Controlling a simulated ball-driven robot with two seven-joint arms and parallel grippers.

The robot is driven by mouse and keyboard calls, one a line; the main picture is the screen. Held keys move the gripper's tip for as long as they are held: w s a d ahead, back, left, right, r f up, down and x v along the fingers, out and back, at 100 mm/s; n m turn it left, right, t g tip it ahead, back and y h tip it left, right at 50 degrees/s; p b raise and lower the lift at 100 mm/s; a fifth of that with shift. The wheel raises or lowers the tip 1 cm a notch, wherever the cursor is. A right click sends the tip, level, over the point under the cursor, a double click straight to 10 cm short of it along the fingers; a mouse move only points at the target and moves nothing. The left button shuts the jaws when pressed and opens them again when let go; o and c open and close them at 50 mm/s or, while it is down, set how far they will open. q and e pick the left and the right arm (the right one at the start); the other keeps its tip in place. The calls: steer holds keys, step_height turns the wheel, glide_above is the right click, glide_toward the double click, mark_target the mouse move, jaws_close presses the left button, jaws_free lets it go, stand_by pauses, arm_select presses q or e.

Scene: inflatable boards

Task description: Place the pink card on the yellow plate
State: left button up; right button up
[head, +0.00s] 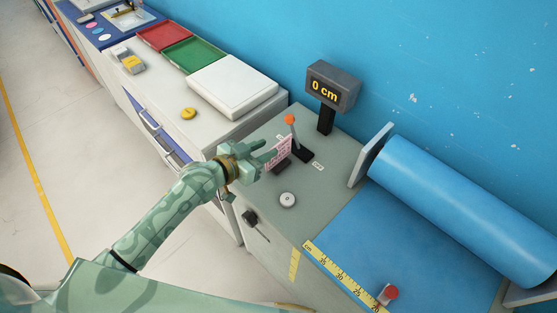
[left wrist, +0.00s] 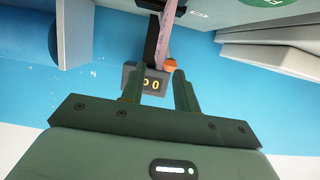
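The pink card (head: 279,152) stands upright on the grey-green bench, by a small dark block. It also shows nearly edge-on in the left wrist view (left wrist: 167,35). My left gripper (head: 268,150) is at the card's left side. In the left wrist view its fingers (left wrist: 158,82) are apart, and the card lies just beyond the gap between their tips. A small yellow round thing (head: 189,113) lies on the white counter; I cannot tell whether it is the yellow plate. My right gripper is not in view.
A lever with an orange knob (head: 290,119) stands right behind the card. The "0 cm" display (head: 333,87) is behind it. A grey round knob (head: 288,200) is in front. A white lidded box (head: 232,86) and red (head: 164,37) and green (head: 191,54) trays line the counter.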

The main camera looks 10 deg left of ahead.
mark_target(279, 144)
arm_select(q)
steer(key=b+x, duration=0.1)
steer(key=x, duration=0.4)
steer(key=shift+w+d+f, duration=0.1)
steer(key=shift+d+f, duration=0.15)
steer(key=shift+d, duration=0.1)
steer(key=shift+a, duration=0.1)
steer(key=shift+r, duration=0.1)
jaws_close()
